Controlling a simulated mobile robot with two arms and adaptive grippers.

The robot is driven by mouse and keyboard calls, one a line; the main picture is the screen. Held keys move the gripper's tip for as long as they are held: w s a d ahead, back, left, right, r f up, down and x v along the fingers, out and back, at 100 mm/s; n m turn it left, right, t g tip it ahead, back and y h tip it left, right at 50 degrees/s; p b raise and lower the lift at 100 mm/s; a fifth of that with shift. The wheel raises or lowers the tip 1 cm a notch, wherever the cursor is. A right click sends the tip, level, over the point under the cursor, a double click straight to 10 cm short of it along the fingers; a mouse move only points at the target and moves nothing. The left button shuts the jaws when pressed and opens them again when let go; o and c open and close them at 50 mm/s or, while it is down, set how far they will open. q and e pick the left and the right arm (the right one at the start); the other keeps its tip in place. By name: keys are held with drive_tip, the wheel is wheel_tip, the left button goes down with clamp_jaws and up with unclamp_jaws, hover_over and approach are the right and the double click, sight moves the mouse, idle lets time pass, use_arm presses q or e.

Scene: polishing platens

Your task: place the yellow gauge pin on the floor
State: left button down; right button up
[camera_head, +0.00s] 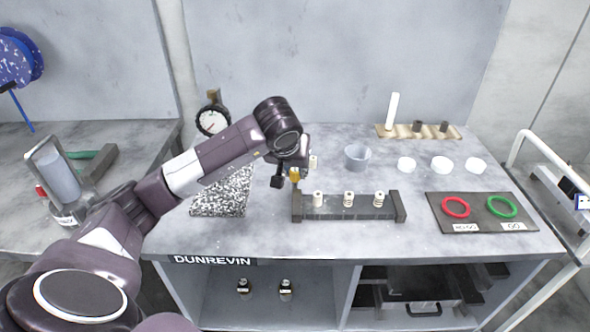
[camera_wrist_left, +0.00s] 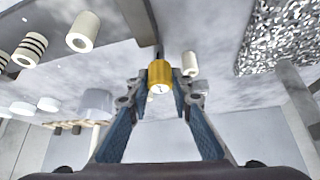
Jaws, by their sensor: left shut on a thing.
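The yellow gauge pin (camera_head: 295,174) is a short yellow cylinder above the bench, near the left end of the dark pin rack. My left gripper (camera_head: 287,179) is shut on it. In the left wrist view the yellow pin (camera_wrist_left: 160,75) sits between the two fingertips (camera_wrist_left: 158,92), its marked pale end face showing. Several white pins stand in the rack (camera_head: 345,213), some with dark bands. Another white pin (camera_head: 313,162) stands behind the rack. My right gripper is not in view. I cannot make out a clear stretch of floor.
The bench top (camera_head: 330,238) bears a speckled block (camera_head: 222,192), a dial gauge (camera_head: 212,120), a grey cup (camera_head: 357,157), white bowls (camera_head: 441,164) and a dark tray (camera_head: 480,212) with red and green rings. Open shelves lie below. A white-railed cart (camera_head: 545,165) stands at the right.

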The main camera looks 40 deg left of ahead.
use_arm(q)
drive_tip(key=shift+f, duration=0.15)
drive_tip(key=c, duration=1.7)
unclamp_jaws()
